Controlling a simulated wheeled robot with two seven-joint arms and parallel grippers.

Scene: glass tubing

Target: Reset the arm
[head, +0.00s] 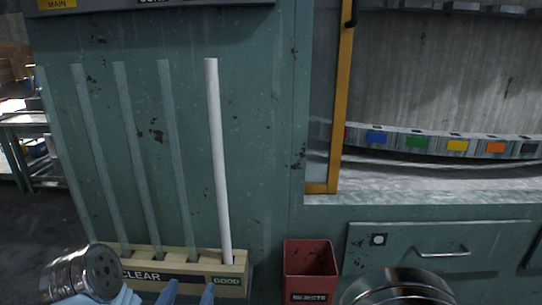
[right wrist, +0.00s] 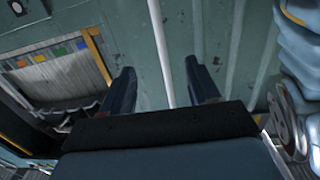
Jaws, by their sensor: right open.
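A white tube (head: 218,150) stands upright, leaning slightly, in the "GOOD" end of a cream wooden rack (head: 240,284) against the green panel. Several clear greenish tubes (head: 178,150) stand to its left in the same rack, by the label "CLEAR". My right gripper (head: 188,292) shows only its two blue fingertips at the bottom edge, in front of the rack. In the right wrist view the right gripper (right wrist: 162,85) is open and empty, with the white tube (right wrist: 160,45) beyond and between its fingers. My left gripper is not in view.
A red bin (head: 310,258) labelled "REJECTS" stands right of the rack. A drawer with a handle (head: 442,253) is farther right, below a ledge (head: 420,185). A yellow post (head: 341,100) edges the recess. A metal table (head: 22,122) is at far left.

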